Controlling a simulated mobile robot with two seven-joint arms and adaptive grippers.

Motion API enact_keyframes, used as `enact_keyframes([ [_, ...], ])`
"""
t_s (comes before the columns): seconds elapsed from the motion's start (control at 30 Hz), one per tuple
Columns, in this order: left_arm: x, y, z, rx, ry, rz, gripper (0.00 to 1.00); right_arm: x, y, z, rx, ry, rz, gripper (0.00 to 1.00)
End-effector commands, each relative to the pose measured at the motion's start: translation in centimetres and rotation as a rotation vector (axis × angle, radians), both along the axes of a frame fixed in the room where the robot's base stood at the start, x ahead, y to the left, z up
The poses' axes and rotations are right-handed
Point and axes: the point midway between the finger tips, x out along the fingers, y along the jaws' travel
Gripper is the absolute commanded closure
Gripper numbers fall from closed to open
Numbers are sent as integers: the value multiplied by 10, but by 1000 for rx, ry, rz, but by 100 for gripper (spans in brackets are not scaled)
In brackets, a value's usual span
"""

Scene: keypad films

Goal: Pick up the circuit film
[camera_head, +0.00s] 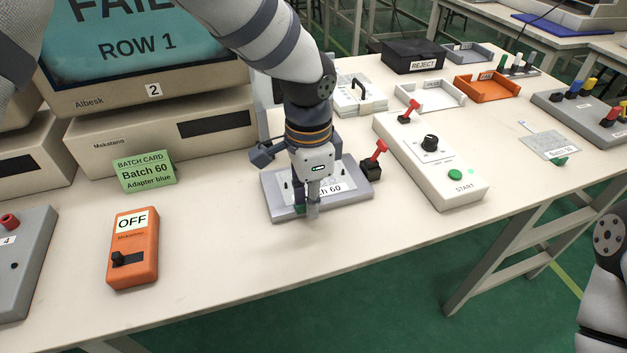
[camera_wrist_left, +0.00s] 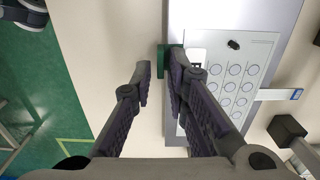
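A pale film (camera_head: 337,188) marked with a batch label ending in "60" lies on a grey fixture (camera_head: 352,199), partly hidden by my left gripper. In the left wrist view, the film (camera_wrist_left: 237,90) shows rows of rings, and a green tab (camera_wrist_left: 161,60) sticks out at its edge. My left gripper (camera_head: 313,211) points down over the fixture's front edge. A second film (camera_head: 548,145) with a green tab lies farther right. My right gripper is out of view.
A red-handled lever (camera_head: 373,163) stands at the fixture's right. Beyond it is a white START box (camera_head: 445,180). An orange OFF box (camera_head: 134,262) and green batch card (camera_head: 146,172) stand left. A REJECT bin (camera_head: 412,57) is at the back. The table front is clear.

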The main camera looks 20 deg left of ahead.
Motion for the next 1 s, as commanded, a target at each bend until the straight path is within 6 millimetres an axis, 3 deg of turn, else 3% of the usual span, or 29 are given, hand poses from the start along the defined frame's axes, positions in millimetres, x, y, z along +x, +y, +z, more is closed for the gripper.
enact_keyframes([
  [0.13, 0, 0, 1, 0, -2, 0, 87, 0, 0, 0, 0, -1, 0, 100],
  [0.2, 0, 0, 1, 0, -2, 0, 100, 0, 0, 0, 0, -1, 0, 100],
  [0.6, 1, 0, 6, 0, -5, 0, 100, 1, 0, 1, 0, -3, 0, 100],
  [0.77, 0, -2, 42, -1, -11, -1, 100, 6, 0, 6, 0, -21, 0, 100],
  [1.0, -39, -51, 105, 3, -13, -6, 100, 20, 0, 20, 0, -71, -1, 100],
])
